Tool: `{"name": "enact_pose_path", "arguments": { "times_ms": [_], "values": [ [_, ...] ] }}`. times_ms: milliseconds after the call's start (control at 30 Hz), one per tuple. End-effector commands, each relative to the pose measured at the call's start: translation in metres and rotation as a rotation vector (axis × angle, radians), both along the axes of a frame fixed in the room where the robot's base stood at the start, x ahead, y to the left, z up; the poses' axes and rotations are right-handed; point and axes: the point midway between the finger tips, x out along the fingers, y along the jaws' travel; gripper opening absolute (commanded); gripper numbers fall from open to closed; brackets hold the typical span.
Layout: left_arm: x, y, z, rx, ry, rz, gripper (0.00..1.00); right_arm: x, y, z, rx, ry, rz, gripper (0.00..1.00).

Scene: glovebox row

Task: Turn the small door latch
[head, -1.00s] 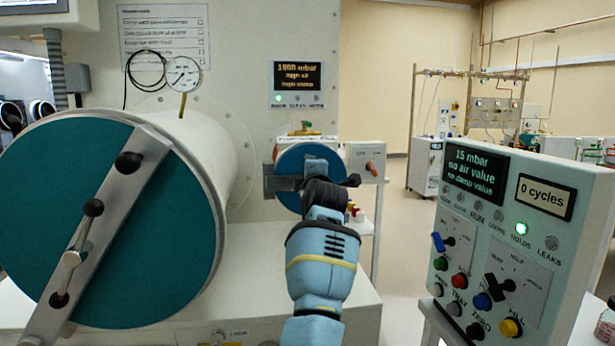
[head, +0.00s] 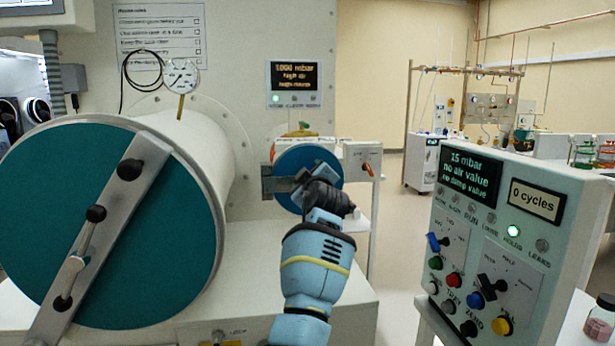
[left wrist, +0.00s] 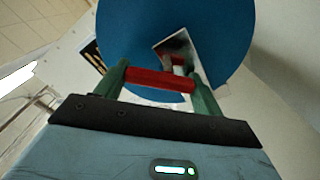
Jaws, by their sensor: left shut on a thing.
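The small round blue door (head: 292,163) is on the small port, right of the big teal door; it also shows in the left wrist view (left wrist: 220,35). Its latch has a red bar handle (left wrist: 160,80) in front of a metal plate. My left gripper (left wrist: 157,72) has its green fingers shut on the red bar, one at each side. In the head view my left gripper (head: 312,182) is in front of the small door, tilted, and hides most of the latch. My right gripper is not in view.
The big teal door (head: 150,230) with its metal clamp bar (head: 108,215) stands close on the left. A control panel (head: 500,235) with knobs and buttons stands on the right. A small display (head: 293,78) reads 1000 mbar above the small port. Open floor lies behind the panel.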

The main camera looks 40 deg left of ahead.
Motion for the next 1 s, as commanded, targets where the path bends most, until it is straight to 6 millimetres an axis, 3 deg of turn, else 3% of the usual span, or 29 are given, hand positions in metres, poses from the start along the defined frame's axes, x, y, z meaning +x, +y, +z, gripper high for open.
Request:
{"name": "enact_pose_path", "arguments": {
  "times_ms": [567,600,733,1000],
  "values": [
    [0.0003,-0.0004,-0.0002,0.023,0.024,0.000,0.45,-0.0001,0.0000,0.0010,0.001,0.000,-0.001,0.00],
    [0.0003,-0.0004,-0.0002,0.023,0.024,0.000,0.73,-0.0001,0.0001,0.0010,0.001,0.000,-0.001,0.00],
    [0.0003,-0.0004,-0.0003,0.020,0.024,0.000,0.90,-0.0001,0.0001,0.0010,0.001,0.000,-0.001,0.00],
    [0.0001,-0.0005,-0.0003,0.019,0.022,0.000,0.90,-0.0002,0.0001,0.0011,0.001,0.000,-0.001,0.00]
  ]
}}
